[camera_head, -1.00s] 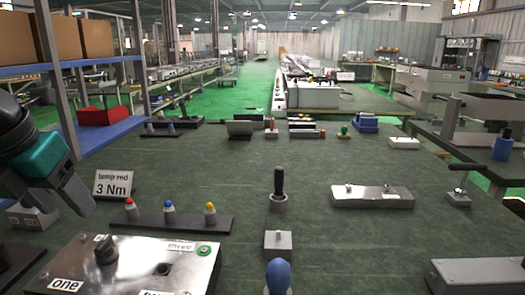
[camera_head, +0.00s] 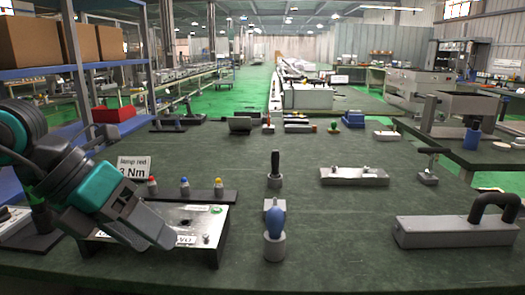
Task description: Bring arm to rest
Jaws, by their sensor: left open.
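My left arm comes in from the left edge with its dark and teal wrist. My left gripper (camera_head: 158,243) points down and to the right, open, in front of the metal plate box (camera_head: 205,240) at the near left. Its fingers cover part of the box's top and its labels. I cannot tell whether the fingers touch the box, and nothing shows between them. My right arm and gripper are not in view.
A sign (camera_head: 134,167) and a strip with red, blue and yellow lamps (camera_head: 185,195) stand behind the box. A blue-topped tool (camera_head: 275,232) and a black-handled tool (camera_head: 275,170) stand mid-table. A grey block with a handle (camera_head: 453,231) lies right. Bare table (camera_head: 335,220) lies between.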

